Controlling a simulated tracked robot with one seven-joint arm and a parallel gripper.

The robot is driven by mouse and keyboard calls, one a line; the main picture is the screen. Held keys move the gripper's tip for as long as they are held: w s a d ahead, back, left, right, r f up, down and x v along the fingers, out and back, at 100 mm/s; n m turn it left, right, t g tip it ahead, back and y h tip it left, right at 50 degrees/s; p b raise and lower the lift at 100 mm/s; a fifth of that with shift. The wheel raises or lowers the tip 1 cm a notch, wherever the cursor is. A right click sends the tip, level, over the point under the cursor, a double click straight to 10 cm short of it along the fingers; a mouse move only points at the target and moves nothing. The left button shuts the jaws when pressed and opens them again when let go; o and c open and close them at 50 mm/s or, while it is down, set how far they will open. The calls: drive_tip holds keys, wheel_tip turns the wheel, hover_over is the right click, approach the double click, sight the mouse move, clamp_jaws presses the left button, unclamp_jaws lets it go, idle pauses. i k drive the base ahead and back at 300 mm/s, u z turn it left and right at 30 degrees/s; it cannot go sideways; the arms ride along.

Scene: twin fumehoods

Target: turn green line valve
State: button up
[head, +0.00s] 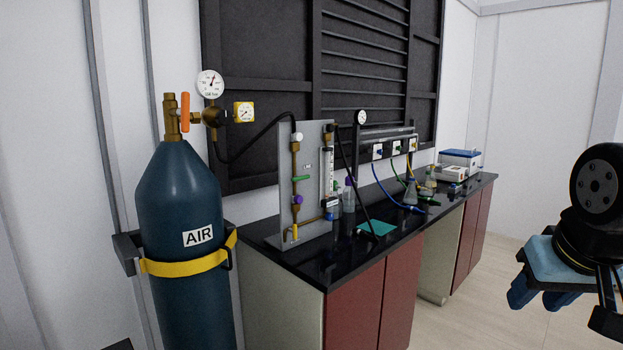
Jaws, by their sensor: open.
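On the wall-side rack at the back of the bench, several small white valve plates carry hoses. Which hose joins which plate is too small to tell. A separate green lever (302,179) lies roughly level on the brass pipe of the grey upright panel (286,150). My gripper (541,299) hangs at the right edge, its blue fingers apart and empty. It is well away from the bench and the valves.
A dark blue AIR cylinder (186,205) with a yellow strap stands at left front. The black bench top (335,268) carries a teal pad (376,229), a flask (410,192) and a boxy instrument (460,158). The pale floor (485,290) between bench and gripper is clear.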

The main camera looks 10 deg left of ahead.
sight(296, 178)
drive_tip(key=z, duration=0.05)
drive_tip(key=i, duration=0.9)
drive_tip(key=u, duration=0.1)
